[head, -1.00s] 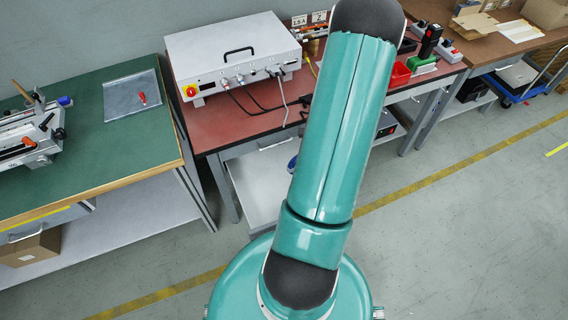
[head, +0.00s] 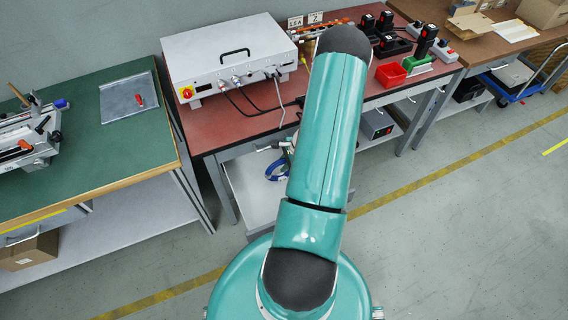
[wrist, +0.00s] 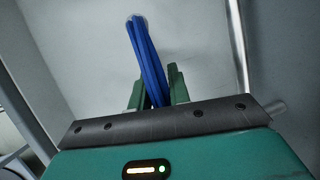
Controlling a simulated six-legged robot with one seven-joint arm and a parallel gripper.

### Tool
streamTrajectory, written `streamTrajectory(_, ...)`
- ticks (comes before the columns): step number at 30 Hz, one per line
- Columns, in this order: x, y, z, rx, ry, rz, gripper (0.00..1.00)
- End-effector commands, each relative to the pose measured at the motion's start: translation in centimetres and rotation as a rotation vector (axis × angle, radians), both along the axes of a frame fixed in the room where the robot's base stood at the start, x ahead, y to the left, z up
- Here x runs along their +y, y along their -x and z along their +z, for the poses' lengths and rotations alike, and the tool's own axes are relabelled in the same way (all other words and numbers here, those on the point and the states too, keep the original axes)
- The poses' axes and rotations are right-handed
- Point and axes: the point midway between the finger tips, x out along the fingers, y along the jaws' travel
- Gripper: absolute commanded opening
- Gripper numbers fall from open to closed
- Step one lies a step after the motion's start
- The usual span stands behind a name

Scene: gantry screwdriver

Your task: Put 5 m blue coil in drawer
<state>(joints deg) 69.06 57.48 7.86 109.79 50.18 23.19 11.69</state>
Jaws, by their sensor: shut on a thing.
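The blue coil (wrist: 147,58) is between the two green fingers of my gripper (wrist: 157,88) in the wrist view. My gripper is shut on it, and its strands stick out past the fingertips. In the head view the coil (head: 277,171) shows as a small blue loop just left of my arm, in front of the red bench and over its lower shelf. My arm hides most of the gripper there. A drawer front (head: 262,148) with a handle is under the red benchtop, partly hidden by my arm. I cannot tell how far it is open.
The red bench (head: 207,128) carries a white box (head: 230,55) with cables, a red bin (head: 390,74) and several black tools. A pale lower shelf (head: 245,190) lies under it. A green bench (head: 110,155) stands to the left. The floor in front is clear.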

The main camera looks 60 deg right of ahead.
Motion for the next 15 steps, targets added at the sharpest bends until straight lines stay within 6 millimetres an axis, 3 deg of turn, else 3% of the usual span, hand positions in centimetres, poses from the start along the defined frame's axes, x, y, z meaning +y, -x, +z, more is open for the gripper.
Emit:
streamTrajectory(6, -0.01, 0.03, -0.24, 0.0, 0.0, -0.001, 0.0)
streamTrajectory(7, -0.01, 0.03, -0.21, 0.0, 0.0, -0.001, 0.24)
streamTrajectory(9, -0.01, 0.04, -0.19, 0.0, 0.0, -0.001, 0.38)
streamTrajectory(15, -0.01, 0.04, -0.18, 0.0, 0.0, 0.0, 0.4)
